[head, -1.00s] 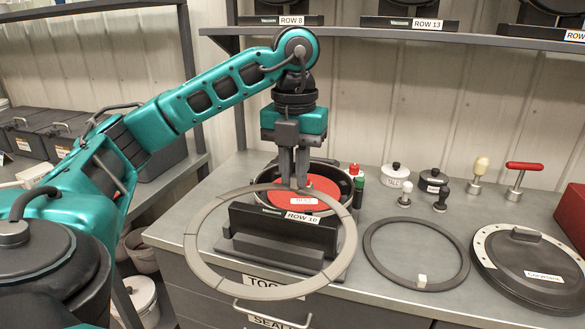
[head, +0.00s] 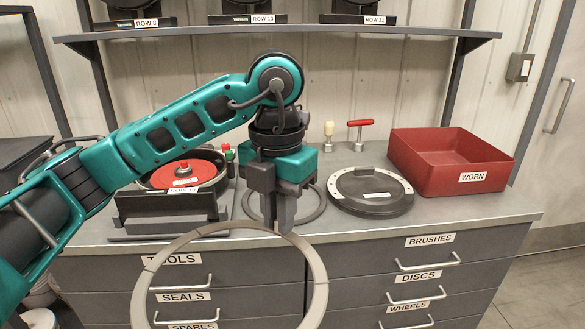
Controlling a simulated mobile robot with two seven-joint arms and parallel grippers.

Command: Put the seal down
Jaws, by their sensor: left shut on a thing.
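A large grey ring seal (head: 319,272) hangs from my left gripper (head: 282,226), which is shut on its upper right rim. In the head view the seal is in front of the bench's front edge and drawers, apart from the bench top as far as I can tell. Its lower part is cut off by the picture's bottom edge. A second, darker ring (head: 321,205) lies on the bench behind my left gripper, which hides part of it. My right gripper is not in view.
A red bin (head: 440,179) labelled WORN stands at the bench's right. A round dark lid (head: 370,190) with a light rim lies left of it. The seed meter with its red disc (head: 205,172) and a ROW stand are at left. Bare bench top (head: 470,208) shows before the bin.

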